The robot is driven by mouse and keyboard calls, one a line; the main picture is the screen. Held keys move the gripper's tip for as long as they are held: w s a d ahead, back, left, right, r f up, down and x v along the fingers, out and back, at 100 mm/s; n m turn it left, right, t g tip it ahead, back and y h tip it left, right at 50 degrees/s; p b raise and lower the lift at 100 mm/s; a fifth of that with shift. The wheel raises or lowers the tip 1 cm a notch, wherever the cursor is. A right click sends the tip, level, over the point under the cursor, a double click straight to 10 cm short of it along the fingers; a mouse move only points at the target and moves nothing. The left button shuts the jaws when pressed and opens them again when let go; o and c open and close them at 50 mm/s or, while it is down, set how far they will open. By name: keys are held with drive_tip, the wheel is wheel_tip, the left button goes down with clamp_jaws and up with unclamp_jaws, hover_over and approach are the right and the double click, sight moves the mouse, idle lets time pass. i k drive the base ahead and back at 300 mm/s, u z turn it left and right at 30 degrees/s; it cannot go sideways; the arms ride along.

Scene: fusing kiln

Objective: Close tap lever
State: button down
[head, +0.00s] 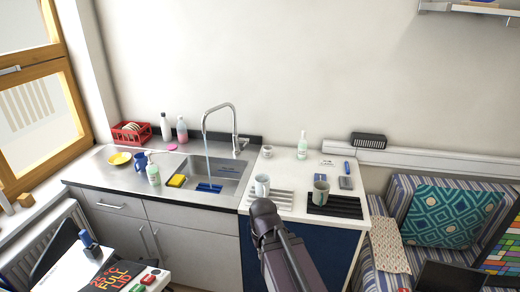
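The chrome tap (233,125) stands upright behind the sink (230,167), its curved spout reaching over the basin. A thin bluish stream of water (206,143) runs from the spout into the basin. The tap lever (242,142) looks like a small chrome piece on the right side of the tap body; its exact angle is too small to tell. A dark part of my arm rises from the bottom centre in front of the counter, well apart from the tap. My gripper's fingers do not show.
Space above the sink is clear.

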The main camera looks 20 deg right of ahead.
sight(242, 148)
drive_tip(key=z, duration=0.35)
drive_tip(key=k, duration=1)
drive_tip(key=u, duration=0.15)
drive_tip(key=i, duration=0.8)
drive_tip(key=u, duration=0.4)
drive_tip(key=i, duration=1.1)
drive_tip(key=z, duration=0.5)
